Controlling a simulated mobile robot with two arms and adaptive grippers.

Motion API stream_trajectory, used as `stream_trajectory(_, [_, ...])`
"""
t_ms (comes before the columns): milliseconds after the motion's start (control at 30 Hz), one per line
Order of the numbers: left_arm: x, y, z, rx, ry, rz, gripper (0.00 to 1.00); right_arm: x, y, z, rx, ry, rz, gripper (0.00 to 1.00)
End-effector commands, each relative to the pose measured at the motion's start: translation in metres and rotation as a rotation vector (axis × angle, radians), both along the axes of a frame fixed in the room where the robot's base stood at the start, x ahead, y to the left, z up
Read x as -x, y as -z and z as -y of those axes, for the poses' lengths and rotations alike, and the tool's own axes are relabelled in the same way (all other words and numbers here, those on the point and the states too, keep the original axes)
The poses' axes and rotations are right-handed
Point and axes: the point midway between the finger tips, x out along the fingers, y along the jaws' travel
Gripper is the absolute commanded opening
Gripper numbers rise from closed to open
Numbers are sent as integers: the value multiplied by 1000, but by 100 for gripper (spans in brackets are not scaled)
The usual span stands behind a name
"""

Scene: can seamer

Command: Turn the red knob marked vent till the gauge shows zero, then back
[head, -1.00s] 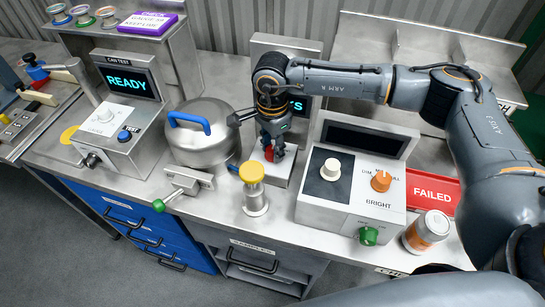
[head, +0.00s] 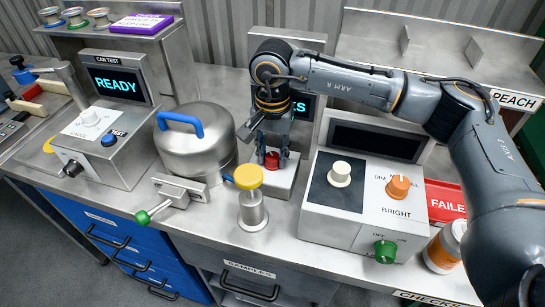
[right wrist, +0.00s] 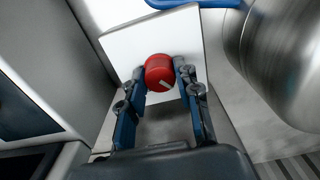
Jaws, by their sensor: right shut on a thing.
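The red knob (head: 271,160) sits on a small pale box (head: 283,178) between the steel pot and the grey control box. In the right wrist view the knob (right wrist: 159,72) shows a white pointer line angled toward the lower right. My right gripper (head: 272,158) reaches down from above, its two fingers on either side of the knob. It is shut on the knob, as the right wrist view of the fingers (right wrist: 160,78) also shows. A display behind the knob is mostly hidden by my right arm, so no gauge reading can be made out. My left gripper is not in view.
The steel pot (head: 196,145) with a blue handle stands close left of the knob. A yellow-topped plunger (head: 250,200) stands in front. The grey control box (head: 362,225) with white, orange and green knobs is close on the right. A READY display (head: 118,82) stands farther left.

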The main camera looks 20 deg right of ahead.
Motion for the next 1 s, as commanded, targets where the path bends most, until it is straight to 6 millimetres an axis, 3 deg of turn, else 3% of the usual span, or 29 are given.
stream_trajectory(467, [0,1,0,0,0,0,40,0,0,0,0,-13,-1,1])
stream_trajectory(500, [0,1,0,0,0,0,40,0,0,0,0,-13,-1,40])
stream_trajectory(567, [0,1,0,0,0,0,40,0,0,0,0,-12,-1,53])
stream_trajectory(867, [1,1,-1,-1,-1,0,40,0,0,0,-1,-11,-1,56])
stream_trajectory(1000, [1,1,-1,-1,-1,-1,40,-1,-10,0,-1,-11,2,56])
